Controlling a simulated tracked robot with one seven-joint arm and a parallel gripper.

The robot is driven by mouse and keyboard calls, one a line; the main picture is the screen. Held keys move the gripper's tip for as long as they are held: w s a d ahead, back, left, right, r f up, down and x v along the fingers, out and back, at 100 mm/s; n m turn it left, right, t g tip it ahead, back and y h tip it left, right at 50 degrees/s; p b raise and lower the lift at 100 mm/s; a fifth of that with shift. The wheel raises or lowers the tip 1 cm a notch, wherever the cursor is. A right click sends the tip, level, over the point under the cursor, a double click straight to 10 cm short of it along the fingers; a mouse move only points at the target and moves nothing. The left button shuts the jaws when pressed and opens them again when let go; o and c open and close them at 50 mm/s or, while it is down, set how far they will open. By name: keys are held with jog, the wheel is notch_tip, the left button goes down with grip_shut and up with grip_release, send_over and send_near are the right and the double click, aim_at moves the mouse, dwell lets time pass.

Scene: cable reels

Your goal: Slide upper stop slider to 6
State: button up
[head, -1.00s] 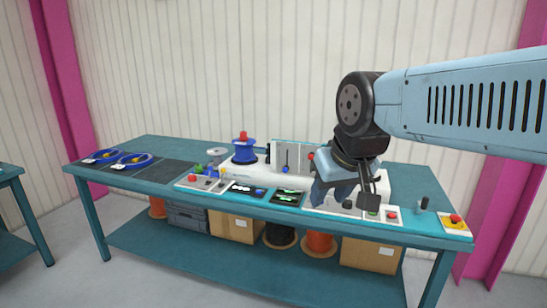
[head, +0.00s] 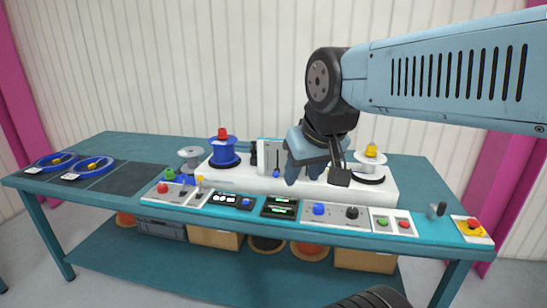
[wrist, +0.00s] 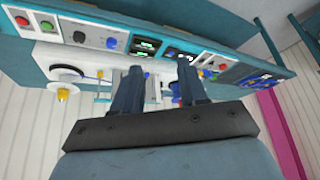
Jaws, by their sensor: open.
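An upright grey panel (head: 268,152) with vertical slots stands at the back of the white machine. A blue slider knob (head: 276,173) sits low in its left slot. The panel's right part is hidden behind my gripper in the head view, and I cannot read any scale or label. My gripper (head: 315,178) is open and empty, in front of the panel's right side. In the wrist view, the open fingers (wrist: 158,78) point toward the machine, with part of the grey panel (wrist: 152,90) between them. I cannot tell whether they touch anything.
The front console carries a blue knob (head: 319,209), a black knob (head: 352,213), green and red buttons and small displays (head: 280,207). A blue reel (head: 224,152) stands left of the panel, and a yellow-topped spindle (head: 371,155) stands right. An emergency stop (head: 473,225) sits at the right end.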

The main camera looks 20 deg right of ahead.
jog(key=shift+a, duration=0.2)
jog(key=shift+o, duration=0.8)
jog(key=shift+w+a, duration=0.1)
jog(key=shift+w, duration=0.05)
jog(key=shift+o, duration=0.7)
jog(key=w+a+m+t+y, duration=0.1)
jog(key=w+a+t, duration=0.1)
jog(key=w, duration=0.6)
jog(key=w+a+r+m+t, duration=0.1)
jog(key=w+a, duration=0.3)
jog(key=w, duration=0.4)
jog(key=shift+w+m+t+y, duration=0.15)
jog(key=shift+m+t+y, duration=0.2)
jog(key=shift+t, duration=0.25)
jog(key=w+d+f+m+t+h, duration=0.1)
jog(key=w+d+f+m+h, duration=0.3)
jog(key=w, duration=0.3)
jog(key=w+d+f+m+t+h, duration=0.1)
jog(key=w+d+f+m+h, duration=0.1)
jog(key=w+d+m+h, duration=0.35)
jog(key=d+f+m+g+h, duration=0.4)
jog(key=d+f+m+g, duration=0.15)
jog(key=f, duration=0.25)
jog(key=r+x, duration=0.1)
jog(key=x, duration=1.2)
jog(key=shift+w+t, duration=0.2)
jog(key=shift+t, duration=0.15)
jog(key=shift+d, duration=0.15)
jog(key=shift+c, duration=0.3)
